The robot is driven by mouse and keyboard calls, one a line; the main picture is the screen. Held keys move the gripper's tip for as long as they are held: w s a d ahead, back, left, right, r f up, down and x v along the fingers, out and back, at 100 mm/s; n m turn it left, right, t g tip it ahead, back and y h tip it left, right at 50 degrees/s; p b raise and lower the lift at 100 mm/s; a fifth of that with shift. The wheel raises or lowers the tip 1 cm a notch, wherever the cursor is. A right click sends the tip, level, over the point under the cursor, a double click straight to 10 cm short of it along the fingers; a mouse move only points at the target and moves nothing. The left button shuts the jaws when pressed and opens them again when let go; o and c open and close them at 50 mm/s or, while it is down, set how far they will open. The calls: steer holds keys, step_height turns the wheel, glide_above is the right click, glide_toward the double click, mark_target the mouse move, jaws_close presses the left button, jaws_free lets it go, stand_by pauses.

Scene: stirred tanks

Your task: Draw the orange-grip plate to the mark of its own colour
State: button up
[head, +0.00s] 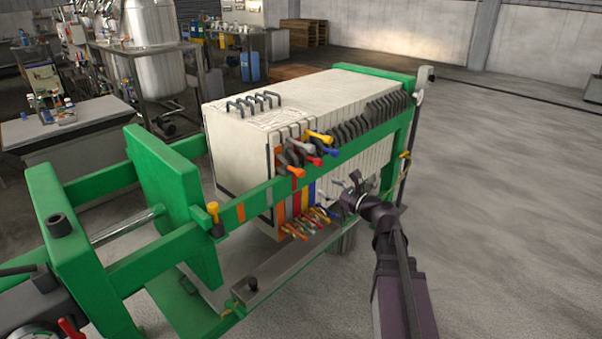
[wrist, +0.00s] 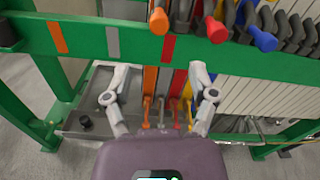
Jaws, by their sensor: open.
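The orange grip (head: 291,169) sticks out over the green side rail, at the front end of the plate pack. It also shows at the top middle of the wrist view (wrist: 159,20). The orange mark (head: 240,213) is on the rail's outer face, left of the grip; in the wrist view it is at upper left (wrist: 57,37). My gripper (head: 352,190) is outside the rail, right of the coloured grips and lower than them. In the wrist view its fingers (wrist: 160,75) are spread wide and empty, below the orange grip in the picture.
Red (head: 313,160), blue (head: 330,151) and yellow (head: 320,136) grips crowd close by. A grey mark (wrist: 112,41) and a red mark (wrist: 168,48) are also on the rail. A yellow-topped post (head: 212,212) stands beside the rail. The floor at right is clear.

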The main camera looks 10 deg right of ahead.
mark_target(304, 174)
steer(key=x, duration=1.2)
steer(key=shift+w+a, duration=0.15)
steer(key=shift+w, duration=0.05)
jaws_close()
steer(key=shift+d, duration=0.3)
steer(key=shift+a, duration=0.15)
